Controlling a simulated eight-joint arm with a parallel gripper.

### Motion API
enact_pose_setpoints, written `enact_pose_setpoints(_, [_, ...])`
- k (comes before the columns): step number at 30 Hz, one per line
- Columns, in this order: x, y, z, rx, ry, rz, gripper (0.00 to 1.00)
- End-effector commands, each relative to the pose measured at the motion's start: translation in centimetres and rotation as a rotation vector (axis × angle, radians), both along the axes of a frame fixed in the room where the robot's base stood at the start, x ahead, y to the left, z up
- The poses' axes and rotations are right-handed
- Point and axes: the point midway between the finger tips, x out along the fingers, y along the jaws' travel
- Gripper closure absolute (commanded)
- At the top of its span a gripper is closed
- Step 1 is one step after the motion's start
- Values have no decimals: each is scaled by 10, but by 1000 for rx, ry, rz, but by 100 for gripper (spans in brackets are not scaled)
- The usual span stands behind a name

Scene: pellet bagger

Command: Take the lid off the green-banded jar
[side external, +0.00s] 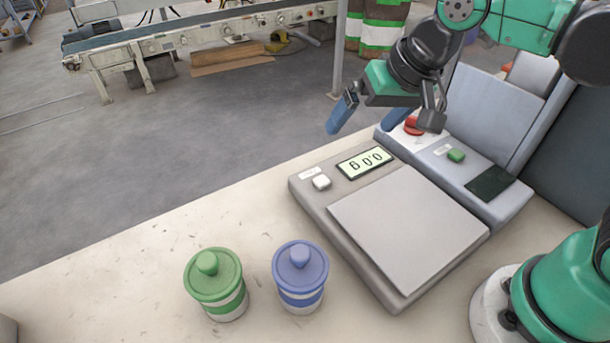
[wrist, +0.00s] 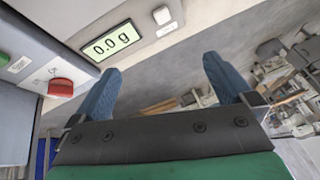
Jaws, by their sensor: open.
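The green-banded jar (side external: 229,305) stands upright on the bench at the front left in the side view. Its green lid (side external: 213,273), with a round knob on top, sits on it. A blue-banded jar (side external: 303,299) with a blue lid (side external: 299,264) stands just to its right, a small gap apart. My gripper (side external: 380,122) is high above the back of the scale, well away from both jars. Its blue fingers are spread with nothing between them, also in the wrist view (wrist: 163,85). Neither jar shows in the wrist view.
A scale with a flat plate (side external: 409,228) and a display (side external: 366,163) reading 0.0 fills the bench's middle. Behind it stands a grey machine with a red knob (side external: 412,125) and a green button (side external: 456,156). The bench left of the jars is clear.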

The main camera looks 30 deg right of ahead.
Motion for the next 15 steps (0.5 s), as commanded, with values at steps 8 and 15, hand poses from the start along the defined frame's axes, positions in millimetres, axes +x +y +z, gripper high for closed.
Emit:
enact_pose_setpoints(8, [10, 133, 3, 152, 369, -288, 0])
enact_pose_setpoints(15, [-16, 214, -16, 110, 563, -516, 0])
